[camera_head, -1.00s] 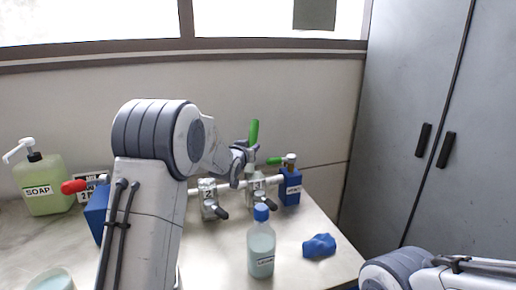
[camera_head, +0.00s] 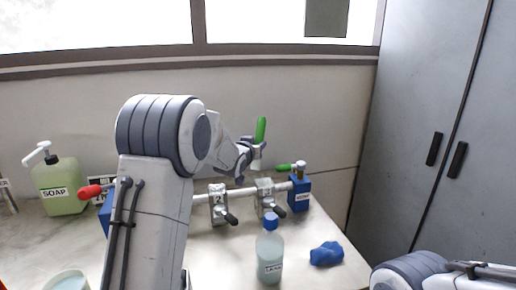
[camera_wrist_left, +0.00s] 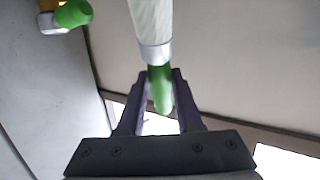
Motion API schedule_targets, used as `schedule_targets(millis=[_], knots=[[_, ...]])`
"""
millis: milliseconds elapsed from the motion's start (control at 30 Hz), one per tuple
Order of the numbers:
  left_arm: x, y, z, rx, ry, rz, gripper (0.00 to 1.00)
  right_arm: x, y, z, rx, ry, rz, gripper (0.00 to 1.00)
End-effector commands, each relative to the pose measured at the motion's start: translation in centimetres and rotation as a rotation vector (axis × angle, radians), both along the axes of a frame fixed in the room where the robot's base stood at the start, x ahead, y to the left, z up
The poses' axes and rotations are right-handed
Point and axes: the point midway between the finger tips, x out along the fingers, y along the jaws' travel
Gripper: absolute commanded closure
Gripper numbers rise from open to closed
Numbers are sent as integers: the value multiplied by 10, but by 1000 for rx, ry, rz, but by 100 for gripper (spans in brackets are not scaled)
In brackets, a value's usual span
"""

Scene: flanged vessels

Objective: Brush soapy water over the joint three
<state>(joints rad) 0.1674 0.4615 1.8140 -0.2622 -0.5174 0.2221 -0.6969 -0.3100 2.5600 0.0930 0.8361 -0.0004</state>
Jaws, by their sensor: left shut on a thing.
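My left gripper (camera_head: 248,158) is shut on a brush with a green handle (camera_head: 261,129). The handle points up, and the pale bristle end hangs down above joint three (camera_head: 265,188), a labelled clamp on the horizontal pipe. Whether the bristles touch it I cannot tell. In the left wrist view, the green handle (camera_wrist_left: 160,90) is between the fingers, with a metal ferrule and pale bristles beyond. A cup of pale liquid (camera_head: 68,281) is at the lower left, partly cut off. My right arm enters at lower right; its gripper is out of view.
Joint two (camera_head: 218,203) is left of joint three on the pipe. A blue block (camera_head: 299,195) with a green-handled valve (camera_head: 290,167) stands at the right end. A soap dispenser (camera_head: 58,188) stands left.

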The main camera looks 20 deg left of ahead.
Motion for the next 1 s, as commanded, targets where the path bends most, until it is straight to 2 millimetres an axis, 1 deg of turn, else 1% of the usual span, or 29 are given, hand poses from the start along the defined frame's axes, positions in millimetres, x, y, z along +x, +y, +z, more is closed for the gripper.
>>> schedule_targets(millis=[33, 167, 567, 867, 1000], knots=[[0, 0, 10, 0, -3, -1, 100, 0, 0, 7, 0, 0, 0, 100], [0, 0, 22, 1, -5, -1, 100, 0, 0, 15, 0, 0, 0, 100], [0, 0, 25, 1, -6, -1, 100, 0, 0, 16, 0, 0, 0, 100], [0, 0, 52, 1, -7, -1, 100, 0, 0, 33, 0, 0, 0, 100], [0, 0, 55, 1, -6, -1, 100, 0, 0, 35, 0, 0, 0, 100]])
